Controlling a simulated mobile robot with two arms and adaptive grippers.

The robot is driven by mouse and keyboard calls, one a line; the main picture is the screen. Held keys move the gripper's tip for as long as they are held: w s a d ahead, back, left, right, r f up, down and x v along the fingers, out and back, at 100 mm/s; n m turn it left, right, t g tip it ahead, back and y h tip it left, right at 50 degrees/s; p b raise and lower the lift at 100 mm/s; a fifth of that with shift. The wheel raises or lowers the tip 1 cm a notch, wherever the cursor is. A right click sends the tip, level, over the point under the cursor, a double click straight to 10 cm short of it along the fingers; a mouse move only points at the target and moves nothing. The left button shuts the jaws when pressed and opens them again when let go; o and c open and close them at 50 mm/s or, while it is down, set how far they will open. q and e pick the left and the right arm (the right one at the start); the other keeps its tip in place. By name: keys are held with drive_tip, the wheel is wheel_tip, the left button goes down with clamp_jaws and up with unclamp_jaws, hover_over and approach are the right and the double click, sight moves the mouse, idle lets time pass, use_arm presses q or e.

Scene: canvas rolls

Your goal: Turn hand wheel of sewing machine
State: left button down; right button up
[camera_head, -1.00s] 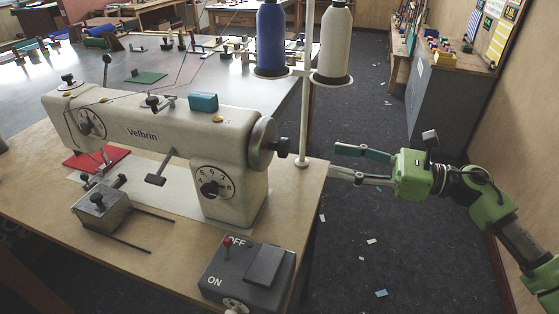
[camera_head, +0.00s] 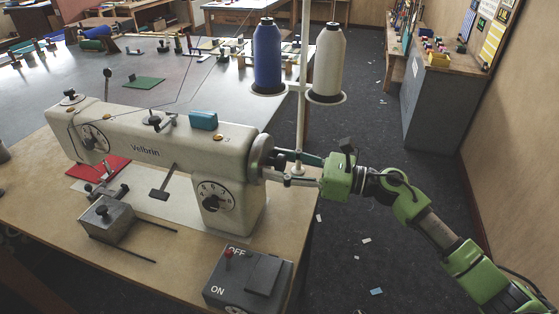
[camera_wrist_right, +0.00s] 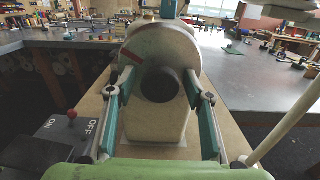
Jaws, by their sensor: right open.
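A cream sewing machine (camera_head: 150,140) marked "Velbrin" stands on the wooden table. Its grey hand wheel (camera_head: 259,156) is at the right end and also shows in the right wrist view (camera_wrist_right: 160,42), with a dark round knob (camera_wrist_right: 160,86) at its centre. My right gripper (camera_head: 280,164) is at the wheel, its teal fingers pointing at the machine. In the right wrist view the open fingers lie on either side of the knob, with gaps between. Whether the fingertips touch the wheel's rim I cannot tell. My left gripper is not in view.
A control box (camera_head: 247,278) with a red switch, marked ON and OFF, sits at the table's front right. A thread stand with a blue spool (camera_head: 268,58) and a white spool (camera_head: 328,62) rises just behind the wheel.

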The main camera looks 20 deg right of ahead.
drive_tip(key=c, duration=1.1)
drive_tip(key=shift+m, duration=0.3)
